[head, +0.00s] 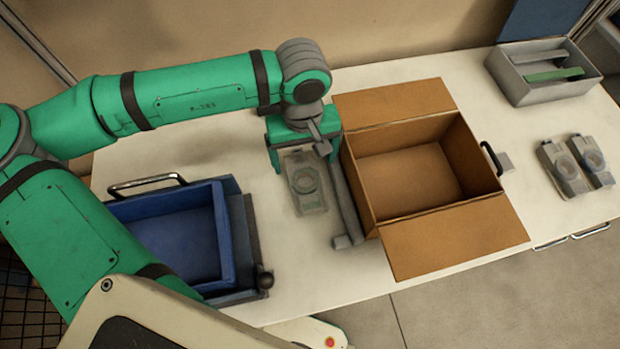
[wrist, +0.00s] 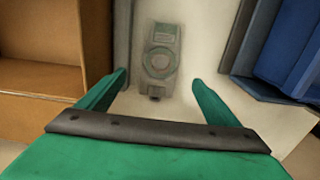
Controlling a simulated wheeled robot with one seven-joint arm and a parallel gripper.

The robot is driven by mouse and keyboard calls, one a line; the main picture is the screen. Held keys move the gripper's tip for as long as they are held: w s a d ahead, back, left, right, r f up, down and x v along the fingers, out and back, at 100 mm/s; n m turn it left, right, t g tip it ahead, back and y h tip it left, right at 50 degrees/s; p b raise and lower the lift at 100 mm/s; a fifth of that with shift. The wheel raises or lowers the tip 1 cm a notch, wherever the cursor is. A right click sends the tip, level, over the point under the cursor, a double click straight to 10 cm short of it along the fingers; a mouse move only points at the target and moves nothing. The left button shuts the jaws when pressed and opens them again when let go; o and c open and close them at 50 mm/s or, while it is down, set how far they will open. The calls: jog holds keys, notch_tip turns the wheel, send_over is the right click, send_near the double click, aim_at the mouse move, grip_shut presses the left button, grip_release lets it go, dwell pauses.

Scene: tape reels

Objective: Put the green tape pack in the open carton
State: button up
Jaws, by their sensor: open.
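A tape pack (head: 308,188) lies flat on the white table between the blue bin and the carton. It looks pale grey-green, with a round reel in its middle, and also shows in the wrist view (wrist: 160,42). My gripper (head: 299,152) is open and empty above the pack's far end in the head view. In the wrist view the two green fingers (wrist: 160,80) are spread, with the pack lying beyond and between them. The open carton (head: 455,242) stands just right of the pack, flaps folded out, its visible inside empty. Its brown side shows in the wrist view (wrist: 95,35).
A blue bin (head: 228,235) stands left of the pack. A grey bar (head: 345,205) lies along the carton's left side. Two grey packs (head: 563,170) (head: 592,160) lie at the right. A grey box (head: 510,80) holding a green piece (head: 553,76) stands at the back right.

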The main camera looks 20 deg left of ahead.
aim_at(305, 177)
jog(key=shift+f, duration=4.3)
jog(key=c, duration=1.3)
